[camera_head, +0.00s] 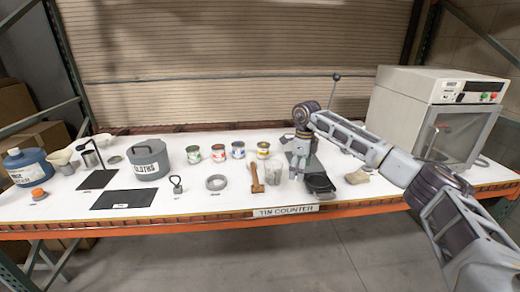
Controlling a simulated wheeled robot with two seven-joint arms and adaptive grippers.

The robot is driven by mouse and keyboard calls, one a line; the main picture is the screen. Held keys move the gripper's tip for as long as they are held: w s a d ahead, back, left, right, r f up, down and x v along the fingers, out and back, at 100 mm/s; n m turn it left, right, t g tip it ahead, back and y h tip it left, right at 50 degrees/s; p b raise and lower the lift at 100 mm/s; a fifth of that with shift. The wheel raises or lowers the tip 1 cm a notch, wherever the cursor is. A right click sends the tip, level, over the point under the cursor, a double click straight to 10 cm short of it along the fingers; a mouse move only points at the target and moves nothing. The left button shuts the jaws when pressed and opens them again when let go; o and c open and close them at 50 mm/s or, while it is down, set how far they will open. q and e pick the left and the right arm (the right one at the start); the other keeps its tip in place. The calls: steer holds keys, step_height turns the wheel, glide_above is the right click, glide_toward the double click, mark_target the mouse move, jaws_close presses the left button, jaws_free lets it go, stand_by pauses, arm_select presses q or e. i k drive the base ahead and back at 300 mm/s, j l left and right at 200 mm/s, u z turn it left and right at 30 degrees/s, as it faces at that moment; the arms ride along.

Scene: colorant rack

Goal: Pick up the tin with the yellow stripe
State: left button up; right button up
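The tin with the yellow stripe (263,149) stands upright on the white counter, at the right end of a row of tins. The others are a tin with a blue stripe (238,150), one with a red-orange stripe (218,153) and one with a green stripe (193,154). My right gripper (298,170) points down to the right of the yellow-striped tin, apart from it. Its fingers are too small to show whether they are open. My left gripper is not in view.
A wooden-handled tool (256,179) and a clear container (276,172) stand in front of the yellow-striped tin. A grey ring (216,183) and black pan (319,184) lie nearby. A grey lidded pot (147,160) is left; a white oven (422,112) is right.

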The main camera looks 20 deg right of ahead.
mark_target(262, 154)
steer(key=i, duration=1.35)
